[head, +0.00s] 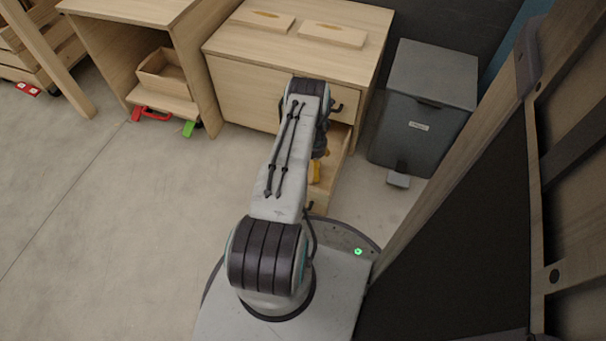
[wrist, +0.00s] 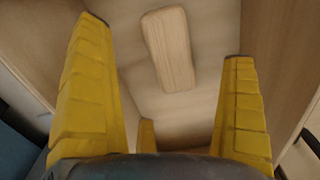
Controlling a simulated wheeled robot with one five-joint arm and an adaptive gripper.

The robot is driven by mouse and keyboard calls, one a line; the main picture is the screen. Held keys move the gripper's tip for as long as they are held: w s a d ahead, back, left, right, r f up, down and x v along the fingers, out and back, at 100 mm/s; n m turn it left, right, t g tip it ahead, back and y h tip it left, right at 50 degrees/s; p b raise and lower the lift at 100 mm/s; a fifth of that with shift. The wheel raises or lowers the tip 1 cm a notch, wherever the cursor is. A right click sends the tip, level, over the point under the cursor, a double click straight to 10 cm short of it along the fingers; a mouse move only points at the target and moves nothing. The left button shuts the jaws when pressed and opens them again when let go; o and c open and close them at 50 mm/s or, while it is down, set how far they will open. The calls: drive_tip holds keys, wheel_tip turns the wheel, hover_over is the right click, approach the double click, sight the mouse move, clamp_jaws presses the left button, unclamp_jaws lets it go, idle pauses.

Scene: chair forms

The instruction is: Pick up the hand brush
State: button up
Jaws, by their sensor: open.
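A pale wooden block with rounded ends, which looks like the back of the hand brush (wrist: 168,50), lies in the open drawer (wrist: 200,112) in the wrist view. No bristles show from above. My gripper (wrist: 162,68) is open, its yellow fingers spread on either side of the block in the picture. Nothing is between them, and I cannot tell how high they are above it. In the head view my arm hides the brush and most of the drawer; a yellow finger of my gripper (head: 316,172) shows at the open drawer.
The drawer belongs to a wooden cabinet (head: 240,92) with two flat wooden pieces (head: 263,20) (head: 333,35) on top. A grey bin (head: 425,110) stands right of it. A dark panel (head: 450,240) rises close on my right. Floor (head: 100,220) at left is clear.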

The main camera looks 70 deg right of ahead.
drive_tip(key=f+b, duration=0.2)
drive_tip(key=f, duration=0.1)
drive_tip(key=f+b, duration=0.1)
drive_tip(key=f, duration=0.1)
drive_tip(key=shift+w+d+f, duration=0.1)
drive_tip(key=shift+d+f, duration=0.05)
drive_tip(key=shift+d, duration=0.15)
drive_tip(key=shift+f+b, duration=0.3)
drive_tip(key=shift+f, duration=0.4)
drive_tip(key=c, duration=1.3)
drive_tip(key=shift+r+p, duration=2.35)
drive_tip(key=shift+r, duration=2.75)
